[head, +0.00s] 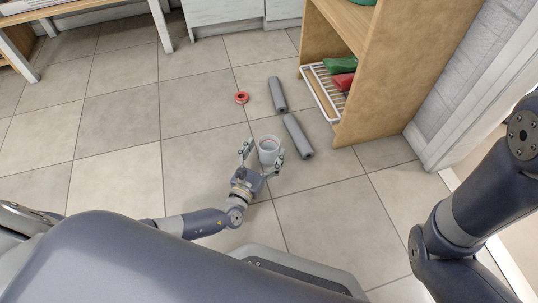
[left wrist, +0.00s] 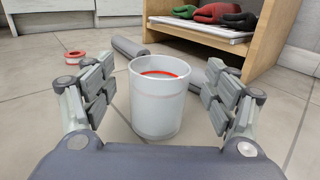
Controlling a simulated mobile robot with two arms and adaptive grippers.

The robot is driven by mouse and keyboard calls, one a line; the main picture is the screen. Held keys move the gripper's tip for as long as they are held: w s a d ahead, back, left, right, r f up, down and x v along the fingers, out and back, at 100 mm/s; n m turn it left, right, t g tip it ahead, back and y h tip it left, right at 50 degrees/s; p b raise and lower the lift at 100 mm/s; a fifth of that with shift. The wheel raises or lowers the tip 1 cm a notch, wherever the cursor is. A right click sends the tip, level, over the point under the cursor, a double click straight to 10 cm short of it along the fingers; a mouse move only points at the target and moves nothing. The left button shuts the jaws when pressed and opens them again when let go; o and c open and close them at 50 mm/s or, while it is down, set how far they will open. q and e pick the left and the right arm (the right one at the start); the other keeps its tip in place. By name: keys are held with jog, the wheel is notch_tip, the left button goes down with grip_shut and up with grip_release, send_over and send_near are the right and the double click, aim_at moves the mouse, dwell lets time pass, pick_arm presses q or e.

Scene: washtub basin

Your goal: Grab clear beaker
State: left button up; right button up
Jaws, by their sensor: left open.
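The clear beaker (head: 268,151) stands upright on the tiled floor; it looks whitish and translucent. In the left wrist view the beaker (left wrist: 158,100) stands between the fingers, with a red ring or band showing inside its rim. My left gripper (head: 262,150) is open, one finger on each side of the beaker. In the left wrist view the left gripper (left wrist: 155,95) shows a gap between each finger and the beaker. My right arm shows at the right of the head view, but its gripper is out of view.
A red tape roll (head: 242,97) and two grey cylinders (head: 278,94) (head: 298,136) lie on the floor beyond the beaker. A wooden shelf unit (head: 370,80) stands at the right, holding a white rack (head: 322,92) with green and red items. Floor at left is clear.

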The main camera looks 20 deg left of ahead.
aim_at(273, 137)
pick_arm(q)
jog(key=w+b, duration=0.1)
jog(key=w, duration=0.2)
jog(key=shift+w+d+f, duration=0.1)
jog(key=shift+w+d, duration=0.05)
jog(key=c, duration=1.2)
jog(key=shift+o, duration=0.2)
